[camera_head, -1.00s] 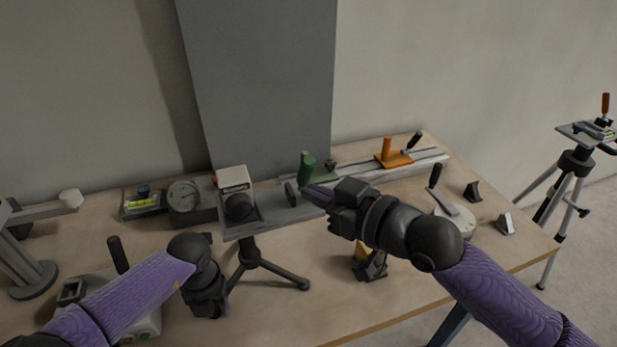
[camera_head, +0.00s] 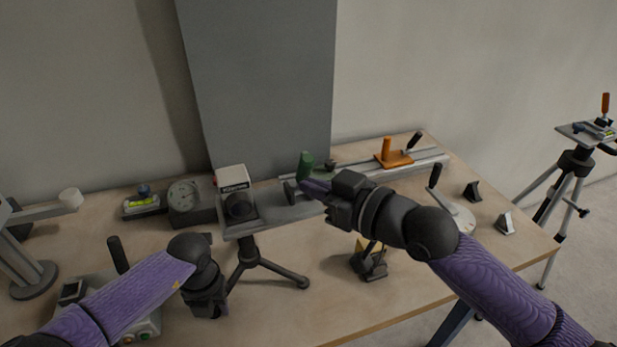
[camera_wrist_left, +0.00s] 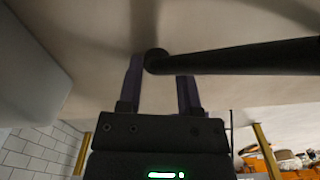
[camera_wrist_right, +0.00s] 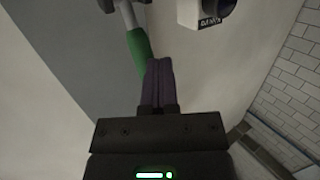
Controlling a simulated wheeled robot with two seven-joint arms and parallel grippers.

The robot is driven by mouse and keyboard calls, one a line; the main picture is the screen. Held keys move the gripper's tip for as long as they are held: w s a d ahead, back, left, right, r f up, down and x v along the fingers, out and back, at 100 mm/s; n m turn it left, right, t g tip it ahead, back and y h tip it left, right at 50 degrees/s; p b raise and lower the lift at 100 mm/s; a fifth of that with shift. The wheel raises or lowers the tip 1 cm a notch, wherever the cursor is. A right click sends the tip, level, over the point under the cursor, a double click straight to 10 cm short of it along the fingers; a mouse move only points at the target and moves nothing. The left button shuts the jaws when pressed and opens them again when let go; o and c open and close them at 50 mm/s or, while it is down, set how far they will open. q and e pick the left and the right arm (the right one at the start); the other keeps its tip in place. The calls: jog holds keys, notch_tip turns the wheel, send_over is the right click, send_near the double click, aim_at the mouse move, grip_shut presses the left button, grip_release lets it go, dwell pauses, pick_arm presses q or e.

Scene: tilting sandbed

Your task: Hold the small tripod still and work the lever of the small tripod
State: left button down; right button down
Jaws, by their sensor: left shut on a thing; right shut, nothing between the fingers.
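The small tripod (camera_head: 250,252) stands on the table with dark legs and a grey top plate (camera_head: 270,215) carrying a white-topped block (camera_head: 233,179). A lever with a green grip (camera_head: 306,165) rises at the plate's right part; in the right wrist view its green grip (camera_wrist_right: 139,47) lies against or just beside my fingers. My right gripper (camera_head: 308,187) is shut and empty; its closed fingers show in the right wrist view (camera_wrist_right: 158,80). My left gripper (camera_head: 218,306) is low by the tripod, shut on a dark leg (camera_wrist_left: 230,59); the head view hides its fingertips.
A rail with an orange slider (camera_head: 394,158) lies behind on the right. A dial gauge (camera_head: 185,195) and a level (camera_head: 141,205) stand left of the tripod. A small dark stand (camera_head: 370,263) sits under my right arm.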

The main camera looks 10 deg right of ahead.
jog(key=shift+w+a+r, duration=0.1)
jog(key=shift+w+r, duration=0.3)
jog(key=shift+w, duration=0.45)
jog(key=shift+w+a+r, duration=0.1)
jog(key=shift+w+r, duration=0.35)
jog(key=shift+w, duration=0.45)
jog(key=shift+w+a+r, duration=0.1)
jog(key=shift+w+r, duration=0.3)
jog(key=shift+w, duration=0.45)
dwell(2.6)
jog(key=shift+s+f, duration=0.1)
jog(key=s+f, duration=0.3)
jog(key=s, duration=0.4)
jog(key=shift+d, duration=0.4)
dwell(0.4)
jog(key=shift+f, duration=0.1)
jog(key=shift+s+d+f, duration=0.1)
jog(key=shift+s+f, duration=0.25)
jog(key=shift+s, duration=0.4)
jog(key=shift+s+d+f, duration=0.1)
jog(key=shift+s+f, duration=0.25)
jog(key=shift+s, duration=0.4)
jog(key=shift+s+f, duration=0.35)
jog(key=shift+s, duration=0.4)
